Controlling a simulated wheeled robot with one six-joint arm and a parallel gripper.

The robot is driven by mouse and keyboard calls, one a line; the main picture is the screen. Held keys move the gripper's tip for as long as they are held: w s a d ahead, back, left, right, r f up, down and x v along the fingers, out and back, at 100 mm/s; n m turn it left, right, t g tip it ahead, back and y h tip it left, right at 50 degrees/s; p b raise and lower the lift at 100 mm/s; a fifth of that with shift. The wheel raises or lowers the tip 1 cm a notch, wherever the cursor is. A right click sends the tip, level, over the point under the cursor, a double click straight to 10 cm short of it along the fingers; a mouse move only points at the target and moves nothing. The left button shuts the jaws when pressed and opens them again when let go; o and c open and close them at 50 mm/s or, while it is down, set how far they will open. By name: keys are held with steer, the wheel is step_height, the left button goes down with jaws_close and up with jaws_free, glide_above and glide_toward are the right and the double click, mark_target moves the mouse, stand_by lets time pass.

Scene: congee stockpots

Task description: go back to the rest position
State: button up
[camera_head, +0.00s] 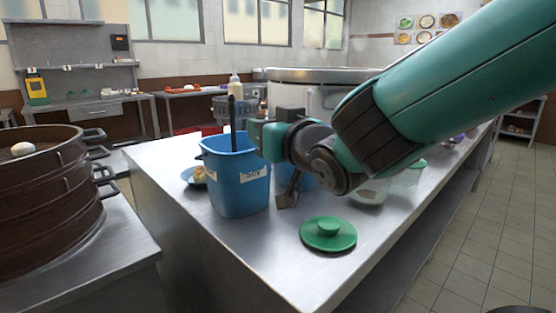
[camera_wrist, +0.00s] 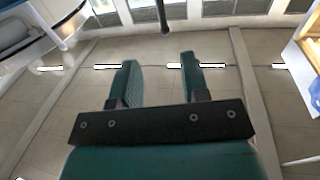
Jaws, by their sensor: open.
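My gripper (camera_head: 262,134) is beside and in front of the blue bucket's right rim in the head view, above the steel counter (camera_head: 185,150). In the wrist view its two teal fingers (camera_wrist: 158,72) stand apart with nothing between them. Behind the fingers, the wrist view shows pale ceiling panels with light strips. My arm reaches in from the upper right and hides part of the counter and the things on it.
A blue bucket (camera_head: 238,190) labelled "Soy" holds an upright dark handle (camera_head: 232,115). A green lid (camera_head: 328,234) lies at the counter's front. A clear container (camera_head: 370,192) is partly hidden by my arm. A brown steamer (camera_head: 45,205) stands left. Tiled floor (camera_head: 470,240) is open at right.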

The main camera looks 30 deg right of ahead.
steer(key=shift+s+d+b, duration=0.15)
steer(key=shift+s+b, duration=0.25)
steer(key=shift+s, duration=1.2)
